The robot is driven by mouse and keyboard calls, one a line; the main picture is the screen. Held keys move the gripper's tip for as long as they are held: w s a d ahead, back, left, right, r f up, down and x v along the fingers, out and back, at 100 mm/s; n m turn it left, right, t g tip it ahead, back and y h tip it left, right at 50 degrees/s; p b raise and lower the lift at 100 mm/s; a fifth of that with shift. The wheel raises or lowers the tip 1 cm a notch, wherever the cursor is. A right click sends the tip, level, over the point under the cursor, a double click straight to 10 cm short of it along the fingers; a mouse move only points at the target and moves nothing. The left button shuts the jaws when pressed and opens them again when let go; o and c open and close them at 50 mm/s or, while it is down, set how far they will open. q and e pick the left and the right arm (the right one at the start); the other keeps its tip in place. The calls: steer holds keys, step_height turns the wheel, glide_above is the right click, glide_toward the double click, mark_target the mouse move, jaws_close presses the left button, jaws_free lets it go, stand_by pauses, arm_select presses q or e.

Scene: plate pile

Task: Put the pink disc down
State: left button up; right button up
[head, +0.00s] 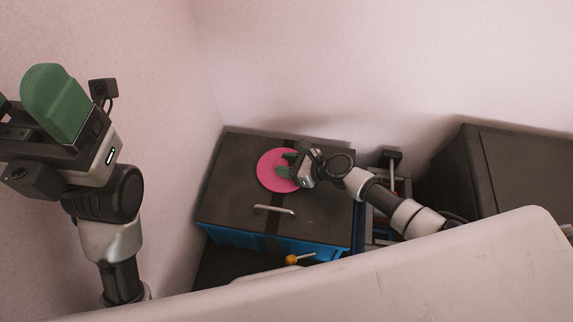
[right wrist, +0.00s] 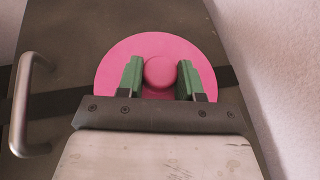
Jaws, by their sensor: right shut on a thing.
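The pink disc (head: 267,173) is round and flat with a raised knob at its centre. It lies level over the dark lid (head: 228,190) of a blue box; I cannot tell if it touches the lid. My right gripper (head: 288,168) is shut on the knob. In the right wrist view its green fingers (right wrist: 160,78) sit on both sides of the knob, and the disc (right wrist: 160,44) spreads out around them. My left gripper (head: 14,98) is raised at the far left, its fingers apart and empty, one partly cut off by the frame edge.
The lid has a metal handle (head: 274,209) and a dark strap. The blue box (head: 235,238) stands near the walls. A dark cabinet (head: 520,170) is at the right. A small orange ball-ended thing (head: 291,259) is in front of the box. A pale surface (head: 420,280) crosses the foreground.

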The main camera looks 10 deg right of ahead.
steer(key=shift+f, duration=0.15)
steer(key=o, duration=1)
